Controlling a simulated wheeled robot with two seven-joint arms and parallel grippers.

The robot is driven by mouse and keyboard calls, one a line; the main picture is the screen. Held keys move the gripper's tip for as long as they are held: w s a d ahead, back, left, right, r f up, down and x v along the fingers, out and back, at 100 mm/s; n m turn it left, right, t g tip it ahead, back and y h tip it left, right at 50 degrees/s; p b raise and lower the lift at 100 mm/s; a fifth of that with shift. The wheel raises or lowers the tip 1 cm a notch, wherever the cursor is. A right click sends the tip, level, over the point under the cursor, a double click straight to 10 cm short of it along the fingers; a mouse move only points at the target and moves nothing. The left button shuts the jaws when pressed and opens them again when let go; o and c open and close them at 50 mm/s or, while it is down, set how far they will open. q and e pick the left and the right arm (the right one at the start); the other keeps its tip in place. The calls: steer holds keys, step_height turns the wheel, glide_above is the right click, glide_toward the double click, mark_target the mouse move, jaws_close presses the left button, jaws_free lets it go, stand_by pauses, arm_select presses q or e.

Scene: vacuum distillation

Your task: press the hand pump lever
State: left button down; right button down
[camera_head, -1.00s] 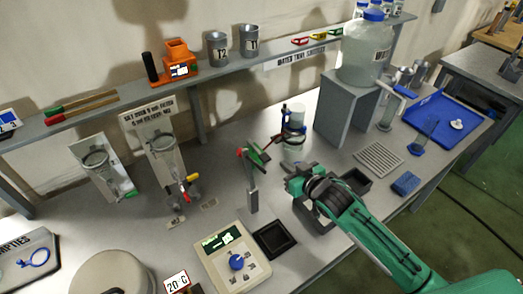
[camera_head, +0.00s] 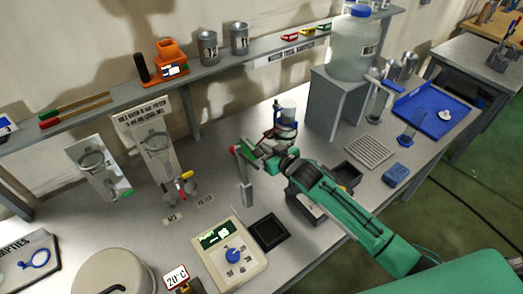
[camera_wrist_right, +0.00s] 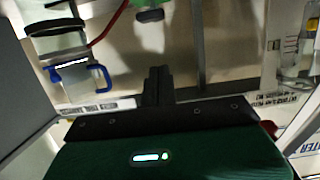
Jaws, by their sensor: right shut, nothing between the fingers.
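A grey post (camera_head: 246,194) stands on the bench, bearing a green piece with a red end (camera_head: 234,149) that looks like the hand pump's lever. My right gripper (camera_head: 262,150) is right beside this head, to the right of the red end, with its fingers shut and empty. It overlaps the green part, so I cannot tell whether it touches. In the right wrist view, the shut fingers (camera_wrist_right: 158,84) show in the middle, with a jar with blue clips (camera_wrist_right: 75,75) to the left and a red tube above. My left gripper is not in view.
A clear jar with a blue collar (camera_head: 286,115) stands just behind my right gripper. A control box with a blue knob (camera_head: 232,256) and a black tray (camera_head: 268,232) lie in front. A large carboy (camera_head: 357,48) stands on a grey stand to the right.

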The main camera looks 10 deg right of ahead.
steer(key=w+a, duration=0.1)
steer(key=w, duration=0.2)
steer(key=p, duration=0.2)
glide_toward(250, 146)
steer(key=w, duration=0.2)
steer(key=shift+w+a+r, duration=0.1)
steer(key=shift+a+r, duration=0.05)
steer(key=shift+a, duration=0.35)
